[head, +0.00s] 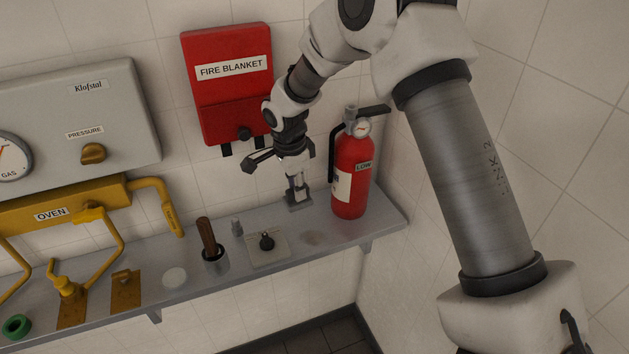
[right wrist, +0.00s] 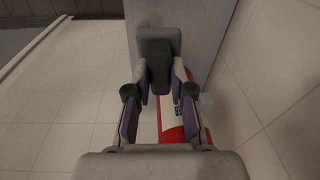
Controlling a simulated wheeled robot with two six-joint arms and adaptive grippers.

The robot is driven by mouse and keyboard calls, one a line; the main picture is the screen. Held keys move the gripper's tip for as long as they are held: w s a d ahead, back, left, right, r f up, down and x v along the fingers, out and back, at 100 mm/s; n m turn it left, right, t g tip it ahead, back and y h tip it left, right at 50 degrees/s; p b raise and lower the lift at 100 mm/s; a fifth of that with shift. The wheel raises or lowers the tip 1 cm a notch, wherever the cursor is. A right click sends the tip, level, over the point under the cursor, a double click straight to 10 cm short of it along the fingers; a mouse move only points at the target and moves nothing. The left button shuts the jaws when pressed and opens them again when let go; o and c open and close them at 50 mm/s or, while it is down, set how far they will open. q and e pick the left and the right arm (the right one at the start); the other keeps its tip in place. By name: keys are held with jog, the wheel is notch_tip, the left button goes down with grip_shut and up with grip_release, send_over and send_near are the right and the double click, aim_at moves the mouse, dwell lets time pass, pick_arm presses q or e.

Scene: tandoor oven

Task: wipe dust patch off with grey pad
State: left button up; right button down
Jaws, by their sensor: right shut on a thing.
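My right gripper (head: 297,187) points down over the shelf and is shut on the grey pad (head: 299,202), left of the fire extinguisher. The pad also shows in the right wrist view (right wrist: 158,42), gripped by its darker handle between my fingertips (right wrist: 159,72). A faint brownish dust patch (head: 312,238) lies on the shelf, in front of the pad and apart from it in the head view. I cannot tell whether the pad touches the shelf. The dust patch is not discernible in the right wrist view. My left gripper is not in view.
A red fire extinguisher (head: 351,173) stands close right of the pad. A red fire blanket box (head: 227,85) hangs behind the arm.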

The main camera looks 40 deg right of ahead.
aim_at(306, 203)
jog(key=f, duration=0.2)
jog(key=s+f+p, duration=0.1)
jog(key=f, duration=0.1)
jog(key=s+d+f+p, duration=0.1)
jog(key=f, duration=0.1)
jog(key=shift+s+d, duration=0.1)
jog(key=shift+f, duration=0.3)
jog(key=f, duration=0.2)
jog(key=shift+s+a+f, duration=0.3)
jog(key=shift+f, duration=0.05)
notch_tip(306, 203, down, 2)
jog(key=shift+w+d+f+b, duration=0.15)
jog(key=shift+f+b, duration=0.05)
jog(key=shift+b, duration=0.4)
jog(key=shift+w+f, duration=0.1)
jog(key=shift+f, duration=0.15)
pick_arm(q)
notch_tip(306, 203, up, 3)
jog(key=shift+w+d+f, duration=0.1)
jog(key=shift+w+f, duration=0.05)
pick_arm(e)
jog(key=shift+r, duration=0.15)
